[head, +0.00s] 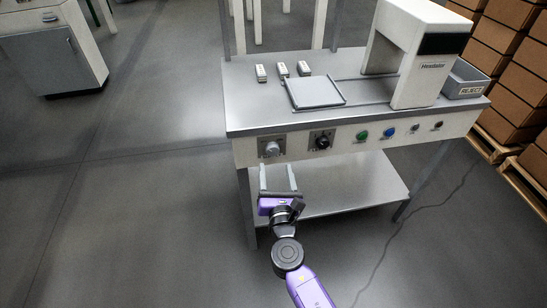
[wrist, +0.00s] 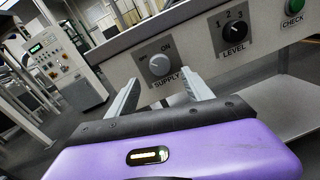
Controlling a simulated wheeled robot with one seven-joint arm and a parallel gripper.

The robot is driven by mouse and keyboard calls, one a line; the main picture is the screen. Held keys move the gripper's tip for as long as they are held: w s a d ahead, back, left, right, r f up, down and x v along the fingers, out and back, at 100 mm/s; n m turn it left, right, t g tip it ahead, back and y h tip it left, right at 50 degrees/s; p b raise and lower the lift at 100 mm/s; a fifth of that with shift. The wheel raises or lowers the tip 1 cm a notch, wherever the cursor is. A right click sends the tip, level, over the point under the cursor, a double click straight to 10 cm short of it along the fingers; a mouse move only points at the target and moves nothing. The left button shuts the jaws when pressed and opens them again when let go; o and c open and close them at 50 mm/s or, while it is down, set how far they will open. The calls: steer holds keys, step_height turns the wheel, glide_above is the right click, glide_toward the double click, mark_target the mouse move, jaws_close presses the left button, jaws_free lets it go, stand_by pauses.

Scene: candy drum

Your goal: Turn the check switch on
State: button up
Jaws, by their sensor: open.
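A green round control (head: 361,135) sits on the front panel of the machine table. In the wrist view the green control (wrist: 294,8) is at the top right edge, partly cut off, above a CHECK label (wrist: 293,22). My gripper (head: 277,166) is open and empty, in front of and below the panel's left end. In the wrist view my gripper (wrist: 160,82) points toward the grey SUPPLY knob (wrist: 160,65), which has an ON mark. It is left of the green control and seems apart from the panel.
A black LEVEL knob (head: 322,140) lies between the SUPPLY and green controls. A blue button (head: 388,131) and smaller controls are further right. A lower shelf (head: 335,197) is under the table.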

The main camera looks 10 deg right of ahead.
mark_target(273, 152)
steer(key=w, duration=0.4)
steer(key=w+b, duration=0.1)
steer(key=w, duration=0.1)
steer(key=shift+d, duration=0.3)
jaws_close()
